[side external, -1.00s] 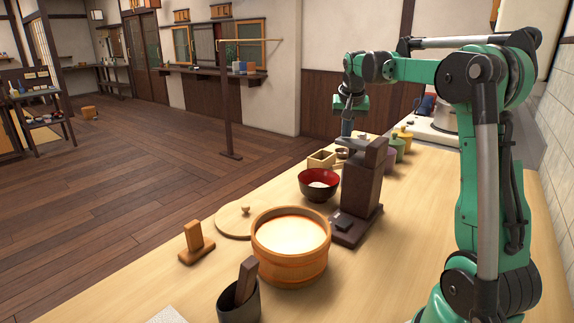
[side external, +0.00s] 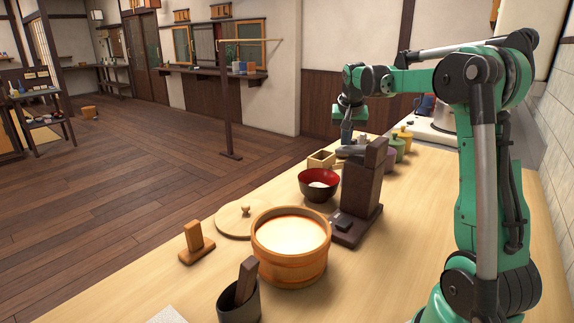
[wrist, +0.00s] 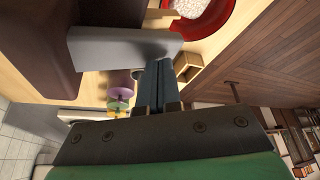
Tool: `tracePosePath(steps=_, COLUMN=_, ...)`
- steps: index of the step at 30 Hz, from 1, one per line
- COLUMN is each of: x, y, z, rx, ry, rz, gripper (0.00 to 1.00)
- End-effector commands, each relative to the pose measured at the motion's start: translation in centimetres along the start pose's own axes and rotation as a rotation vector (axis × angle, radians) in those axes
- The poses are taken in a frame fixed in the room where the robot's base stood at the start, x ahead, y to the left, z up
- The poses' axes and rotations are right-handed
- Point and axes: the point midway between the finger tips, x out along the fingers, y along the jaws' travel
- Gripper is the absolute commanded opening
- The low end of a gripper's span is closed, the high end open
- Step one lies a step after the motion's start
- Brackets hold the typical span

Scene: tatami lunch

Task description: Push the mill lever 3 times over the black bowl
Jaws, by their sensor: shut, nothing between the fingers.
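The dark brown mill (side external: 361,196) stands upright on the counter. Its grey lever (side external: 351,151) sticks out from the top toward the left, above the black bowl (side external: 320,195). The bowl has a red inside and holds something white. My gripper (side external: 346,141) is at the lever's outer end, pointing down, with its fingers shut and empty. In the wrist view the fingertips (wrist: 158,67) meet the edge of the lever (wrist: 125,47); I cannot tell whether they press on it. Part of the red bowl (wrist: 207,25) shows beyond the lever.
A wooden tub (side external: 291,267) of white content stands in front of the mill, with a round lid (side external: 232,222) beside it. A small wooden box (side external: 320,161) is behind the bowl. Coloured canisters (side external: 397,148) stand behind the mill. A dark cup (side external: 240,304) is in the foreground.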

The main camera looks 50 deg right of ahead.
Motion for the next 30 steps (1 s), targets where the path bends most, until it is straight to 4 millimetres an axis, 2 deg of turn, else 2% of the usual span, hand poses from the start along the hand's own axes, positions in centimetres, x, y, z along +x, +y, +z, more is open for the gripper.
tracePosePath(steps=16, x=-3.2, y=0.0, z=-1.4, rx=0.0, ry=-0.001, rz=0.0, gripper=0.0)
tracePosePath(steps=30, x=-3.5, y=0.0, z=-1.5, rx=0.0, ry=-0.001, rz=0.0, gripper=0.0)
